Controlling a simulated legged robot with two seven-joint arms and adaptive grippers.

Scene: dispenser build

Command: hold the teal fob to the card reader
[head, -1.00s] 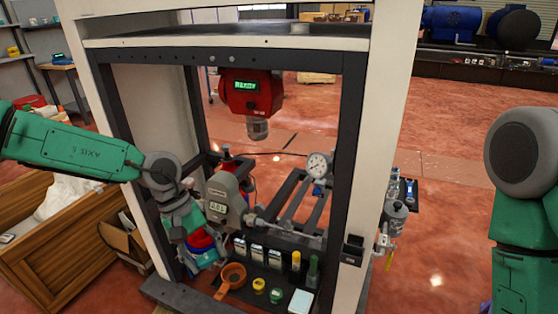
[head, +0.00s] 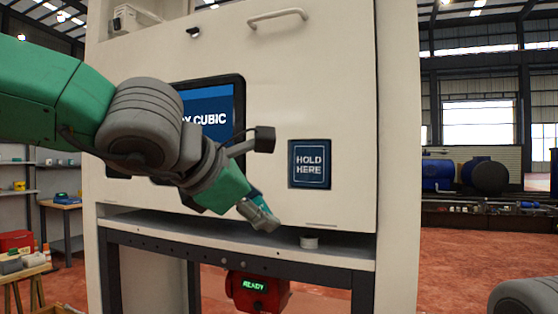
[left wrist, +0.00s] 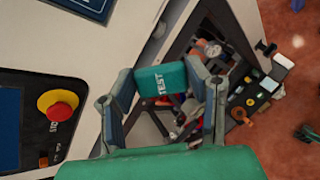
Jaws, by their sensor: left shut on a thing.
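The teal fob, marked TEST (left wrist: 162,78), is between the two fingers of my left gripper (left wrist: 160,88) in the left wrist view, and the gripper is shut on it. In the head view my left gripper (head: 262,214) points down and right in front of the white cabinet. The card reader (head: 310,164) is a dark blue square reading HOLD HERE on the cabinet front. It is above and to the right of the gripper, with a gap between them in the picture. My right gripper is out of view.
A screen (head: 214,108) is partly behind my left arm. A handle (head: 277,17) is above. A shelf ledge (head: 340,254) runs below the panel, over a red unit reading READY (head: 258,290). A red stop button (left wrist: 58,104) shows in the left wrist view.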

